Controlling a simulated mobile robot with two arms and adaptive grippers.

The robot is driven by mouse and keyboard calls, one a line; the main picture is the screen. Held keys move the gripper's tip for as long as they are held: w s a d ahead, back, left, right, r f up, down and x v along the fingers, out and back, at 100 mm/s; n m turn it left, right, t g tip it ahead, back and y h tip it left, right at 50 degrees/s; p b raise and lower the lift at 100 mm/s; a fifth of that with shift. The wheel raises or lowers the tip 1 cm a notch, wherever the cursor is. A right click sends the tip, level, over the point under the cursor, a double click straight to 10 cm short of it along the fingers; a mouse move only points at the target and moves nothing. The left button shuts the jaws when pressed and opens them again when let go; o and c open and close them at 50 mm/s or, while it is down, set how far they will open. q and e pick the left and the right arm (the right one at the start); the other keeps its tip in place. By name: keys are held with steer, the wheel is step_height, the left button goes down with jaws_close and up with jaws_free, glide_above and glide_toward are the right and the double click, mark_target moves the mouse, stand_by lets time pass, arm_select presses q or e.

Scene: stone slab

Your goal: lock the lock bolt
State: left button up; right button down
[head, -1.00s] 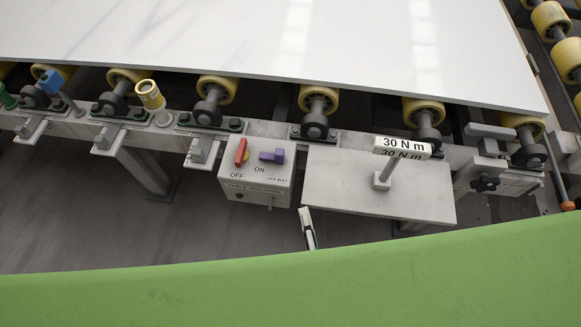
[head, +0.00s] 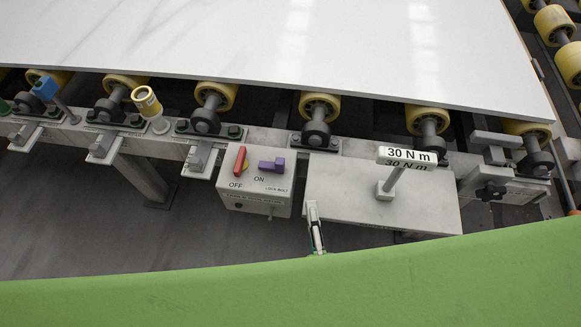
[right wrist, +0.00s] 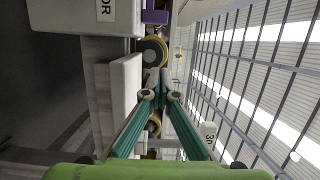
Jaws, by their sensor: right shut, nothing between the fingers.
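A light grey control box (head: 232,198) hangs on the conveyor's front rail. The words "LOCK BOLT" are printed to the right of "ON". My right gripper (head: 312,206) is shut and empty, low and to the right of the box, apart from the purple knob. In the right wrist view, its fingers (right wrist: 160,96) come together, with the purple knob (right wrist: 155,15) beyond them at the top edge. My left gripper is not in view.
A grey plate (head: 345,200) with a post labelled "30 N m" (head: 405,156) stands just right of the box. Yellow rollers (head: 320,106) and a large white slab (head: 260,45) lie behind. A yellow cup-shaped part (head: 147,101) and a blue-headed lever (head: 45,88) are at left.

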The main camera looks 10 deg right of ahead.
mark_target(271, 164)
steer(key=shift+s, duration=0.1)
steer(key=w+a, duration=0.1)
steer(key=w, duration=0.2)
steer(key=w+a+b, duration=0.1)
steer(key=w, duration=0.3)
steer(key=w+a, duration=0.1)
steer(key=w, duration=0.3)
steer(key=shift+a+b, duration=0.35)
